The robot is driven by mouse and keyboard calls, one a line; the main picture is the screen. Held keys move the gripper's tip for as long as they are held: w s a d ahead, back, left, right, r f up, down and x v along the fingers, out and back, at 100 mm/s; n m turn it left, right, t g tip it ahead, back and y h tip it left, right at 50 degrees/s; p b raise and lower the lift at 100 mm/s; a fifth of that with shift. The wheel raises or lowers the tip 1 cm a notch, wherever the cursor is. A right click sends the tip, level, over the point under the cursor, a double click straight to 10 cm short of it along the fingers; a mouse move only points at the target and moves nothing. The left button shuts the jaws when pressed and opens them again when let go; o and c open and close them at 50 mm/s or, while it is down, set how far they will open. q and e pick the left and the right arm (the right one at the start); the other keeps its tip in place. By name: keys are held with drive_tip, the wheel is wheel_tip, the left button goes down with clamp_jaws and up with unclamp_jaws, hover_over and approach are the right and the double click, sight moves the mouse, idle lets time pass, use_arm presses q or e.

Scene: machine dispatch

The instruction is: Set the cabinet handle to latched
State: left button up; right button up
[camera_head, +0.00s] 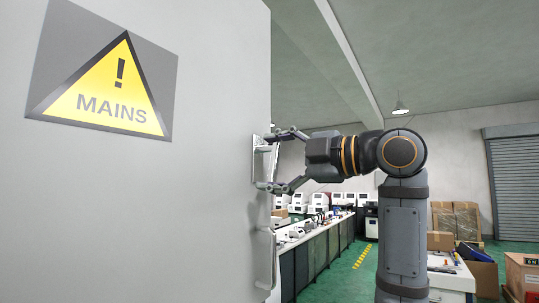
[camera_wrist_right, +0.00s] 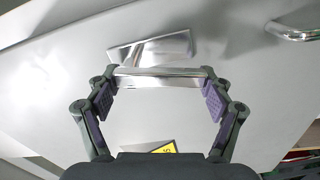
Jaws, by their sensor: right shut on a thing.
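The white cabinet door (camera_head: 190,200) fills the left of the head view and carries a yellow MAINS sign (camera_head: 110,95). The metal cabinet handle (camera_head: 261,165) is at the door's right edge. In the wrist view the handle (camera_wrist_right: 160,78) is a shiny bar in front of a metal plate (camera_wrist_right: 150,47). My right gripper (camera_head: 272,162) reaches it from the right. In the wrist view my right gripper's fingertips (camera_wrist_right: 160,74) are at the bar's two ends, shut on it. I cannot tell from the bar's angle whether it is latched. My left gripper is out of view.
A fixed metal pull (camera_head: 268,258) is below the handle on the same door; it also shows in the wrist view (camera_wrist_right: 293,32). Behind are a long bench (camera_head: 320,245) with equipment, cardboard boxes (camera_head: 455,220) and a roller shutter (camera_head: 516,185).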

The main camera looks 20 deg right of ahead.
drive_tip(key=shift+w+d+f+n+p, duration=0.1)
drive_tip(key=shift+w+d+n+p, duration=0.1)
drive_tip(key=shift+n, duration=0.5)
drive_tip(key=shift+w+d+f+n+p, duration=0.1)
drive_tip(key=shift+n+p, duration=0.1)
drive_tip(key=shift+n, duration=0.5)
drive_tip(key=o, duration=1.6)
drive_tip(key=shift+s+d, duration=0.1)
drive_tip(key=v, duration=1.1)
drive_tip(key=shift+s+d, duration=0.25)
drive_tip(key=shift+s, duration=0.1)
drive_tip(key=shift+d, duration=0.1)
